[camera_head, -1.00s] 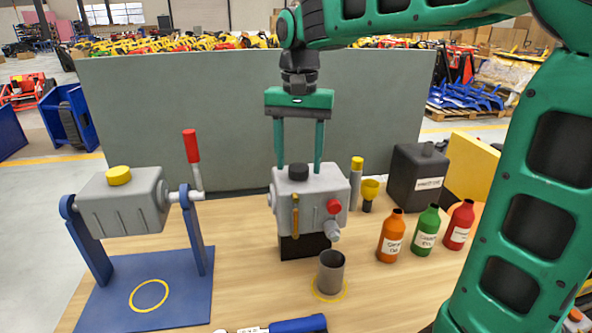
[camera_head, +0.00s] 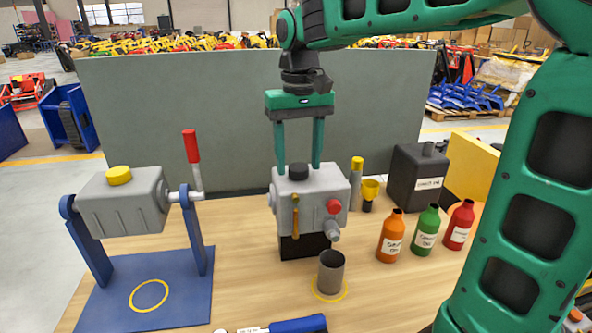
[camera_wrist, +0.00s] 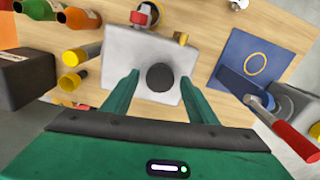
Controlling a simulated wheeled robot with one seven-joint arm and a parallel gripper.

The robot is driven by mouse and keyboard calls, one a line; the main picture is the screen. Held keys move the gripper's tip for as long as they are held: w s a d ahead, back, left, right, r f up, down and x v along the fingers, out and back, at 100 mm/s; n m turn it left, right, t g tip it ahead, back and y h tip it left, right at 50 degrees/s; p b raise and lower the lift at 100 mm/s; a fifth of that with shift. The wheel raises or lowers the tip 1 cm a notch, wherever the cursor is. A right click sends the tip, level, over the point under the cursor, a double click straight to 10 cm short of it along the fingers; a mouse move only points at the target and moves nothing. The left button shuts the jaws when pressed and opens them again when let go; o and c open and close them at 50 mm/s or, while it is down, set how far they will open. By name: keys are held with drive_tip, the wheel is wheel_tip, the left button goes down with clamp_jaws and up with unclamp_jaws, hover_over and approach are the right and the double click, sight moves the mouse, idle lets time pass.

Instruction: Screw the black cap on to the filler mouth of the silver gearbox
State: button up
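The silver gearbox (camera_head: 318,200) stands on a black block in the middle of the table. The black cap (camera_head: 299,171) sits on its top; the filler mouth beneath it is hidden. I cannot tell how tightly the cap is seated. My gripper (camera_head: 299,164) points down over the gearbox, with one finger on each side of the cap. In the wrist view, the round cap (camera_wrist: 160,77) lies between and just beyond the two green fingers (camera_wrist: 162,92), with clear gaps on both sides. My gripper is open and holds nothing.
At the left, a grey tilting drum (camera_head: 125,205) with a yellow cap hangs in a blue stand. A grey cup (camera_head: 331,272) stands in front of the gearbox. Several bottles (camera_head: 425,230) and a black canister (camera_head: 417,178) stand right. A grey panel (camera_head: 180,110) stands behind.

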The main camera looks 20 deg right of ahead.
drive_tip(key=c, duration=0.8)
drive_tip(key=shift+o, duration=0.2)
drive_tip(key=m, duration=0.7)
drive_tip(key=shift+m, duration=1.4)
drive_tip(key=shift+m, duration=1)
drive_tip(key=m, duration=0.7)
drive_tip(key=shift+m, duration=0.4)
